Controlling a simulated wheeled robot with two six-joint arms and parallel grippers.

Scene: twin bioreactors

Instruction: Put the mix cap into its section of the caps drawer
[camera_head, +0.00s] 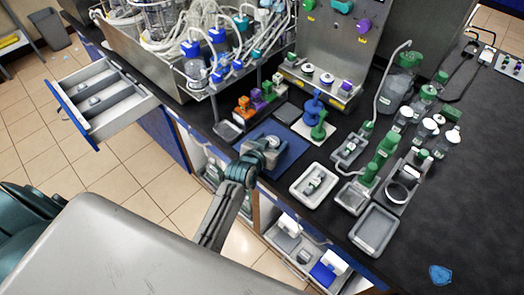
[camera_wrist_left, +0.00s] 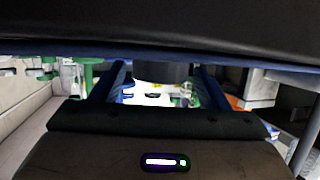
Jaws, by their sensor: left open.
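The open drawer (camera_head: 72,116) with a blue front juts out from the bench at the left in the head view. It has long grey sections with small pale things in them; their labels are too small to read. My left gripper (camera_head: 262,150) is over the blue mat (camera_head: 291,160) at the bench's front edge, well right of the drawer. It is open. In the left wrist view a dark round piece (camera_wrist_left: 162,72) shows between its blue fingers (camera_wrist_left: 162,90); I cannot tell if this is the mix cap. My right gripper is out of view.
Coloured blocks (camera_head: 256,103) stand behind the mat. The tubed bioreactor rig (camera_head: 195,70) stands behind. The floor (camera_head: 125,185) between the drawer and my left arm looks clear.

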